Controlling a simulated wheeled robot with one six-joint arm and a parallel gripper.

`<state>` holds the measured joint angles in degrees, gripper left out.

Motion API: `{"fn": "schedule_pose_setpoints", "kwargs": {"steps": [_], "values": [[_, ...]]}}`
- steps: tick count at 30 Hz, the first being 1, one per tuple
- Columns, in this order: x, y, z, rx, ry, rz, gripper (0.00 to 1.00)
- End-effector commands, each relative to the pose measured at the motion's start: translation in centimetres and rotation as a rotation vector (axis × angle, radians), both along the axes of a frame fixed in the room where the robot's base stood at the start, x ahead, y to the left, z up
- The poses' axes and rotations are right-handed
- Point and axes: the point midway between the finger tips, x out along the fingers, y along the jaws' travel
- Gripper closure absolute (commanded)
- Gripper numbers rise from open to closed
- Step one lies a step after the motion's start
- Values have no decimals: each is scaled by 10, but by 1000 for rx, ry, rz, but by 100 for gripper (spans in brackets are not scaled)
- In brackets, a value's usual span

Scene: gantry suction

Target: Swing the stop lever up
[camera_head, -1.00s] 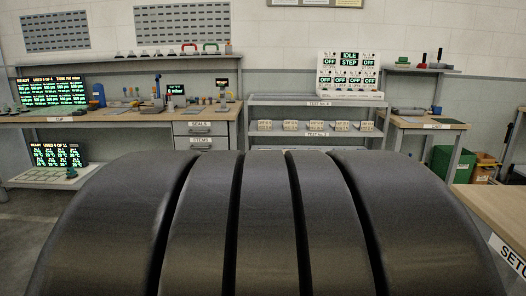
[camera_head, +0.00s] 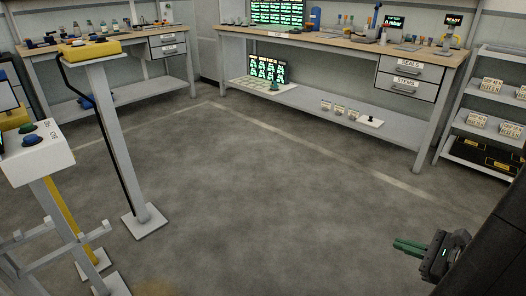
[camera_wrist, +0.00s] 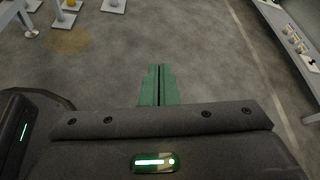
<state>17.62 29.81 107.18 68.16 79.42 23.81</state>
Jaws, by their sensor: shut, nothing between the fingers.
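My gripper (camera_head: 411,247) shows at the lower right of the head view, its green fingers shut together with nothing between them, out over bare floor. In the wrist view the shut green fingers (camera_wrist: 158,84) point out over the grey floor and touch nothing. I cannot make out a stop lever for certain in either view.
A yellow-topped post (camera_head: 90,49) and a white button box (camera_head: 36,150) on a stand are at the left. A long workbench (camera_head: 330,42) with drawers stands at the back, a grey shelf rack (camera_head: 484,108) at the right. The middle floor is clear.

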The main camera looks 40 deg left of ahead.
Motion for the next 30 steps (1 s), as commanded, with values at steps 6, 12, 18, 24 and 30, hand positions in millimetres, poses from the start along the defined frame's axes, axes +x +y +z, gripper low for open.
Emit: {"fn": "schedule_pose_setpoints", "kwargs": {"steps": [6,12,18,24,30], "values": [[111,-46,-21,526,144,-329,100],[180,-136,-38,979,143,-507,100],[202,-210,-54,1256,74,-570,100],[205,-234,-58,1341,39,-578,100],[205,-234,-57,1341,38,-579,100]]}}
